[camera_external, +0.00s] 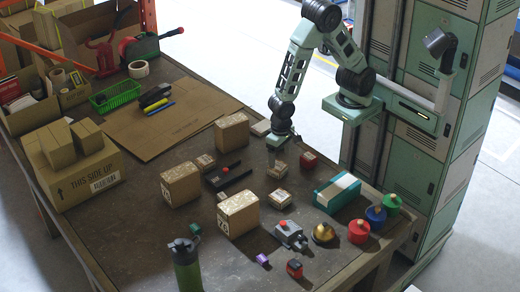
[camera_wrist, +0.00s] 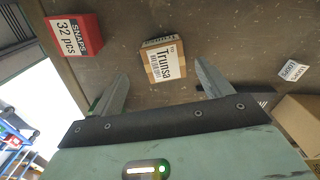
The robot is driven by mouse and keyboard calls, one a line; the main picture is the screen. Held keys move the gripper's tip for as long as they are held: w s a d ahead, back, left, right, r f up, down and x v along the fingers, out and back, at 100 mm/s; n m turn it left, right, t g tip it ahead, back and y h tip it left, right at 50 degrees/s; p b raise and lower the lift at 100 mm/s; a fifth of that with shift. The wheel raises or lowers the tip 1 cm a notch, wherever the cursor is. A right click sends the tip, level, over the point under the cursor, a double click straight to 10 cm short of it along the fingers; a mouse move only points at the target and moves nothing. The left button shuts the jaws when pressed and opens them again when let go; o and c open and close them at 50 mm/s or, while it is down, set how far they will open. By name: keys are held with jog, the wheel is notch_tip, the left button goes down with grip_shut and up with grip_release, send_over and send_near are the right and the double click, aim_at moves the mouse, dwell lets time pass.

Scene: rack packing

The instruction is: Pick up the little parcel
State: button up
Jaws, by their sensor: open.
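A small brown cardboard parcel with a white printed label (camera_wrist: 163,60) lies on the table, framed between my fingertips in the wrist view. In the external view, a little parcel (camera_external: 277,171) lies just below my gripper (camera_external: 277,147), probably the same one. My gripper (camera_wrist: 160,72) is open and empty, with a finger on either side of the parcel in the picture; whether the fingers are level with it I cannot tell. Other little parcels lie nearby, one in front (camera_external: 280,198) and one to the left (camera_external: 205,162).
A red box (camera_wrist: 74,37) lies left of the parcel in the wrist view; it shows right of my gripper in the external view (camera_external: 308,160). Larger cartons (camera_external: 180,185) stand to the left around a black rack (camera_external: 228,178). A teal-and-white box (camera_external: 337,193) lies at right.

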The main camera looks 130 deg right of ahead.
aim_at(278, 166)
jog(key=shift+w+d+f, duration=0.1)
jog(key=shift+w+f, duration=0.1)
jog(key=shift+f, duration=1.15)
jog(key=shift+w+d+f, duration=0.1)
jog(key=shift+w+f, duration=0.05)
jog(key=shift+f, duration=1.2)
